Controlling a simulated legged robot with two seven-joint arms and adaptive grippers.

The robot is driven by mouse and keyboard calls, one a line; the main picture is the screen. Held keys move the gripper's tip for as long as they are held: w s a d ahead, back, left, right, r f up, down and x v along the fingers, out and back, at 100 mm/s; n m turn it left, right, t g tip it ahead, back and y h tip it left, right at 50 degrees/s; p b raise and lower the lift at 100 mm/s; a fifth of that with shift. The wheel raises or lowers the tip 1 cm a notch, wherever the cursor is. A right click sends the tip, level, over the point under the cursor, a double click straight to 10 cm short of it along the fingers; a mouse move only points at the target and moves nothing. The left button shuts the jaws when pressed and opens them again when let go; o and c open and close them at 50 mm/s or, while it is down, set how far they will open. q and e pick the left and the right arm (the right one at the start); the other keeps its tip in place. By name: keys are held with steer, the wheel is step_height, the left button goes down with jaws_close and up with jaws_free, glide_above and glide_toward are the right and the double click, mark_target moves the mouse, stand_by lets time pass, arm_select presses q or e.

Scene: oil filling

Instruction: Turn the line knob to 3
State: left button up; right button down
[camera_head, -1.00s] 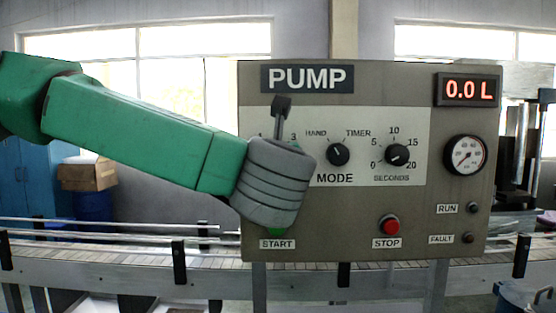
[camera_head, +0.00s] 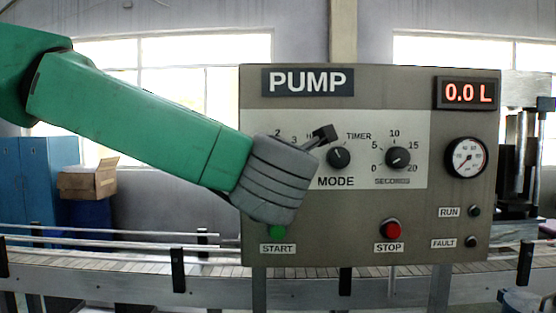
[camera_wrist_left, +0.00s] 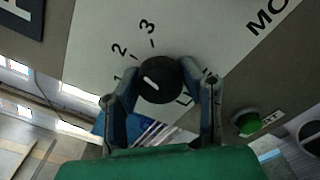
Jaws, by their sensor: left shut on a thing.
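The black line knob (camera_wrist_left: 168,68) is in the left wrist view, with a short white mark on its face. The digits 1, 2 and 3 are printed around its left and upper side. The mark sits on the side of 1 and 2; I cannot tell its exact digit. My left gripper (camera_wrist_left: 163,92) has a finger on each side of the knob and is shut on it. In the head view the grey wrist (camera_head: 275,180) hides the knob, with 2 and 3 showing above it. A dark gripper part (camera_head: 325,134) juts to the upper right. My right gripper is not in view.
On the pump panel (camera_head: 350,225) are the mode knob (camera_head: 338,158), the seconds knob (camera_head: 398,158), the green start button (camera_head: 278,232) and the red stop button (camera_head: 392,229). The display (camera_head: 467,93) reads 0.0 L. A conveyor (camera_head: 130,275) runs behind.

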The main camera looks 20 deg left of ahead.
arm_select(q)
steer(key=m, duration=0.3)
steer(key=shift+d+f+p, duration=0.15)
steer(key=shift+f+p, duration=0.15)
steer(key=shift+f+m+p, duration=0.1)
steer(key=shift+m+p, duration=0.4)
steer(key=shift+m, duration=1.1)
steer(key=o, duration=1.1)
steer(key=shift+o, duration=0.4)
steer(key=shift+s, duration=0.1)
steer(key=shift+r, duration=0.2)
steer(key=shift+s+d, duration=0.1)
